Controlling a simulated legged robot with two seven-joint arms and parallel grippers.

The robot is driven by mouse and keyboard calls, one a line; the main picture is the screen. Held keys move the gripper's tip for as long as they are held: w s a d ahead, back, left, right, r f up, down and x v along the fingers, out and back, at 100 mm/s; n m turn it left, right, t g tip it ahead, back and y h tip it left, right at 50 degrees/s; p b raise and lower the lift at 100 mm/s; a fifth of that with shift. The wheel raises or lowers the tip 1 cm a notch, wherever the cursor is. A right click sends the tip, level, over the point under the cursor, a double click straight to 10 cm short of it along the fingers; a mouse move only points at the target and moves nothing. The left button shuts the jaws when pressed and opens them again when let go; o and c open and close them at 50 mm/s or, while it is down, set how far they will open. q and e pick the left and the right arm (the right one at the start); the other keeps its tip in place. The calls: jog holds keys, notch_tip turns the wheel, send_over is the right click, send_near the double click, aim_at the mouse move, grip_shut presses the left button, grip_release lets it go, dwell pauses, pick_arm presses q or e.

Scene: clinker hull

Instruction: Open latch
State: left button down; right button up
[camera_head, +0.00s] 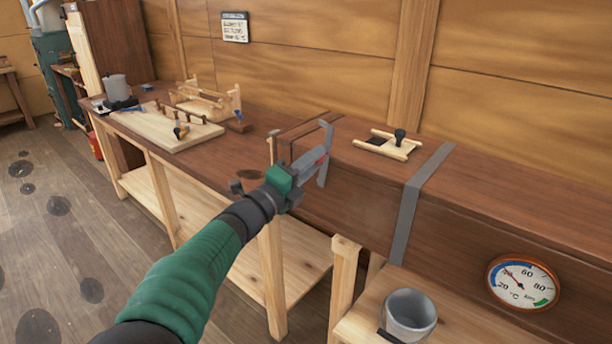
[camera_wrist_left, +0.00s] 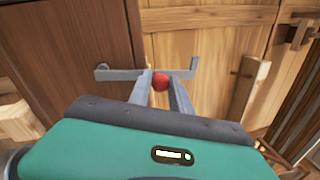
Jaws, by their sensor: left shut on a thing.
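The latch (camera_wrist_left: 123,74) is a grey metal bar with a red round knob (camera_wrist_left: 160,82). In the left wrist view the bar lies nearly level, running from a dark wooden panel across to lighter planks. In the head view, grey metal (camera_head: 327,138) stands upright by the fingertips at the dark box's near end, with a bit of red showing. My left gripper (camera_wrist_left: 162,93) is shut on the red knob, one finger on each side. Its green and grey body also shows in the head view (camera_head: 312,164) and hides part of the latch. My right gripper is in neither view.
The long dark wooden box (camera_head: 480,196) carries a grey strap and a dial gauge (camera_head: 522,283). A small wooden frame with a black knob (camera_head: 390,144) lies on top. A grey cup (camera_head: 408,315) stands below. The workbench at left holds a board (camera_head: 165,128).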

pick_arm(q)
jog(key=shift+s+d+f+m+g+b, duration=0.15)
jog(key=shift+s+d+f+m+b, duration=0.15)
jog(key=shift+m+b, duration=0.5)
jog(key=shift+s+d+f+m+g+b, duration=0.15)
jog(key=shift+s+d+f+m+b, duration=0.15)
jog(key=shift+m+b, duration=0.45)
jog(key=shift+h, duration=0.3)
jog(key=shift+r, duration=0.1)
jog(key=c, duration=1.6)
grip_release()
jog(key=shift+w, duration=0.1)
jog(key=o, duration=0.4)
jog(key=shift+w, duration=0.1)
jog(key=shift+r, duration=0.1)
jog(key=v, duration=1.7)
